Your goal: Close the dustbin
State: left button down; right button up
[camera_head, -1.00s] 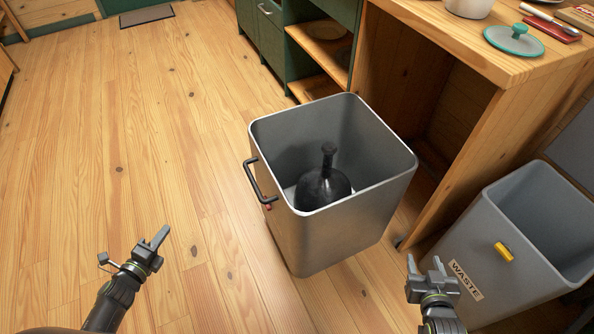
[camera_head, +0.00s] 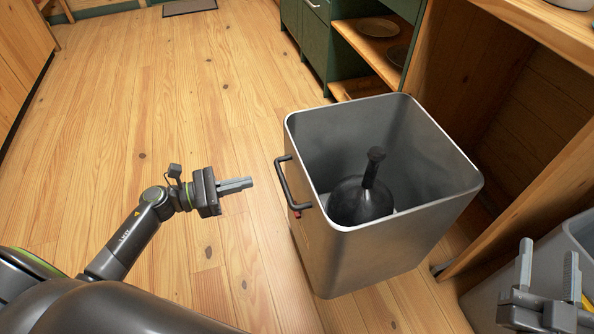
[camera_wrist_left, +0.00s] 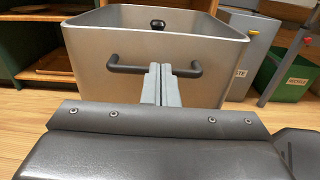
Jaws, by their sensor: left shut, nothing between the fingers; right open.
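The dustbin (camera_head: 380,255) is a grey metal bin with an open top, standing out on the wooden floor beside the counter's opening. It also shows in the left wrist view (camera_wrist_left: 215,50). A black bar handle (camera_head: 284,185) is on its left face, with a small red spot below. A dark bottle-like object (camera_head: 362,200) sits inside. My left gripper (camera_head: 250,184) is shut and empty, a little left of the handle and pointing at it. In the left wrist view its fingers (camera_wrist_left: 161,68) overlap the handle's middle. My right gripper (camera_head: 548,272) is open at the lower right, empty.
A second grey bin (camera_head: 570,240) stands at the right edge, partly behind my right gripper. The wooden counter (camera_head: 520,215) has an open space behind the dustbin. Green cabinets with shelves (camera_head: 375,50) stand at the back. The floor on the left is clear.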

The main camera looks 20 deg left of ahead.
pick_arm(q)
send_near(301, 169)
jog(key=x, duration=0.5)
jog(key=shift+d+r, duration=0.15)
jog(key=shift+r, duration=0.1)
jog(key=shift+x, duration=0.8)
pick_arm(e)
jog(key=shift+r, duration=0.35)
jog(key=shift+t, duration=0.3)
